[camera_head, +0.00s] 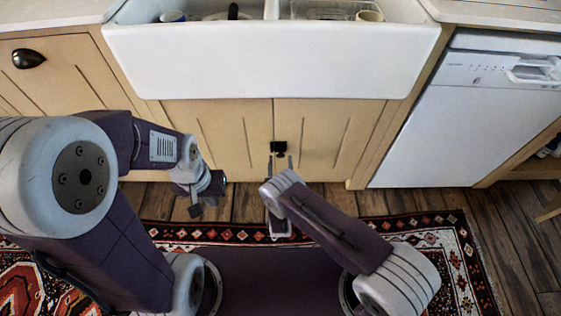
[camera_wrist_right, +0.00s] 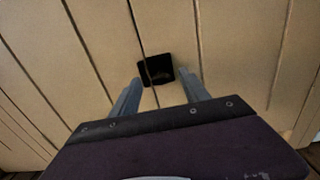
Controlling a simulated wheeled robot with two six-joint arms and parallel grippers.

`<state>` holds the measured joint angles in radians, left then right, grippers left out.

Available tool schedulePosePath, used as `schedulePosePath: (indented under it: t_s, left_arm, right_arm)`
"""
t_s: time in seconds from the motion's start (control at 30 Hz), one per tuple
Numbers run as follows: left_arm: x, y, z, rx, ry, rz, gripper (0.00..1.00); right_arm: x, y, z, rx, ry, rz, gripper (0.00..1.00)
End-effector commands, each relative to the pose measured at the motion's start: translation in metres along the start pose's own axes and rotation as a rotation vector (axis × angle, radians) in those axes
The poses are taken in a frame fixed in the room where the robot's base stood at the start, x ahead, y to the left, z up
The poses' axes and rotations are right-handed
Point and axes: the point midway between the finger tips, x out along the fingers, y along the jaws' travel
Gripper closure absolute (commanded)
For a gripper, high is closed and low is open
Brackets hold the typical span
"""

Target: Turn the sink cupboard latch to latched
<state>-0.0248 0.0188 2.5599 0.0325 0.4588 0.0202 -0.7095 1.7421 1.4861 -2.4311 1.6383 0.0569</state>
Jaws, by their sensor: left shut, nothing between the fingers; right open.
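The sink cupboard (camera_head: 230,135) has two cream wooden doors under the white sink. Its small black latch (camera_head: 279,148) sits at the seam between the doors; it also shows in the right wrist view (camera_wrist_right: 156,70). Whether it is turned to latched I cannot tell. My right gripper (camera_head: 279,162) is open, pointing at the doors just below the latch. In the right wrist view its two fingers (camera_wrist_right: 160,88) stand to either side of the latch, with nothing between them that I can see held. My left gripper (camera_head: 197,209) is shut and empty, low and left of the latch.
The white sink (camera_head: 270,62) overhangs the doors and holds a few dishes. A white dishwasher (camera_head: 465,130) stands at the right, and a cabinet with a dark cup handle (camera_head: 28,58) at the left. A patterned rug (camera_head: 440,235) covers part of the wooden floor.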

Motion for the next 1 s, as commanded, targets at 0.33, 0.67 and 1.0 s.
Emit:
schedulePosePath:
  t_s: [0.33,0.67,1.0]
  left_arm:
    - [0.009,0.000,0.001,0.000,0.000,0.000,1.00]
    - [0.009,0.000,0.001,0.000,0.000,0.000,1.00]
    - [0.009,0.000,0.001,0.000,0.000,0.000,1.00]
  right_arm:
    - [0.020,0.000,0.000,-0.001,0.002,0.000,0.46]
    - [0.020,0.000,0.000,-0.001,0.002,-0.001,1.00]
    - [0.020,0.000,0.000,-0.064,0.002,-0.001,1.00]
